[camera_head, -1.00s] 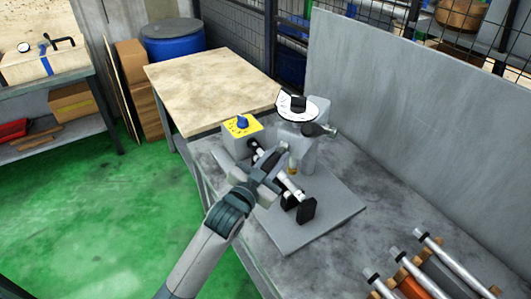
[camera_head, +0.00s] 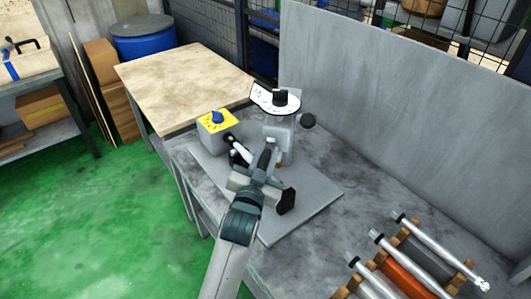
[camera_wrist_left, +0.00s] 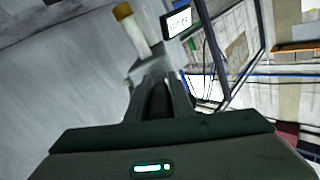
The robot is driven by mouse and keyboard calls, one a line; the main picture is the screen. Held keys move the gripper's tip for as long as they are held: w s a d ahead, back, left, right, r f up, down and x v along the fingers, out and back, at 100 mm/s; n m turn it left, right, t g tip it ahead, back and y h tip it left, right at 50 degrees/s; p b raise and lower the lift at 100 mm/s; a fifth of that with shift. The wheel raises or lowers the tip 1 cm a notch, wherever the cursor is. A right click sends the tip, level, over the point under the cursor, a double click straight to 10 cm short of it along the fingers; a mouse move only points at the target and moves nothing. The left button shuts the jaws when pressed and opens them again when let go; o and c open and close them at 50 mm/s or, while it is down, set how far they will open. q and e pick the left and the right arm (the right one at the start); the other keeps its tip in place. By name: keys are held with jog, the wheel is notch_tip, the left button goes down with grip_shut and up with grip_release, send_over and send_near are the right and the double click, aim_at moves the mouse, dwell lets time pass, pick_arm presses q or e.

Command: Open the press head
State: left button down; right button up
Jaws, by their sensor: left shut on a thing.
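In the left wrist view the fingers (camera_wrist_left: 160,98) close around something dark; which part is hidden. I cannot pick out the press head for sure. My right gripper is not in view.
At the front right of the bench lie silver shafts (camera_head: 400,265) on wooden holders with an orange block (camera_head: 383,277). A grey panel (camera_head: 400,110) closes the back. A wooden table (camera_head: 180,80) stands behind left. The green floor at left is free.

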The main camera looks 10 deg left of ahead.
pick_arm(q)
jog(key=c, duration=1.6)
grip_release()
jog(key=shift+o, duration=0.2)
jog(key=shift+s+f, duration=0.1)
jog(key=shift+s, duration=0.45)
jog(key=s+a+b, duration=0.1)
jog(key=s+b, duration=0.3)
jog(key=s, duration=1.2)
jog(key=shift+s+b, duration=0.15)
jog(key=shift+b, duration=0.25)
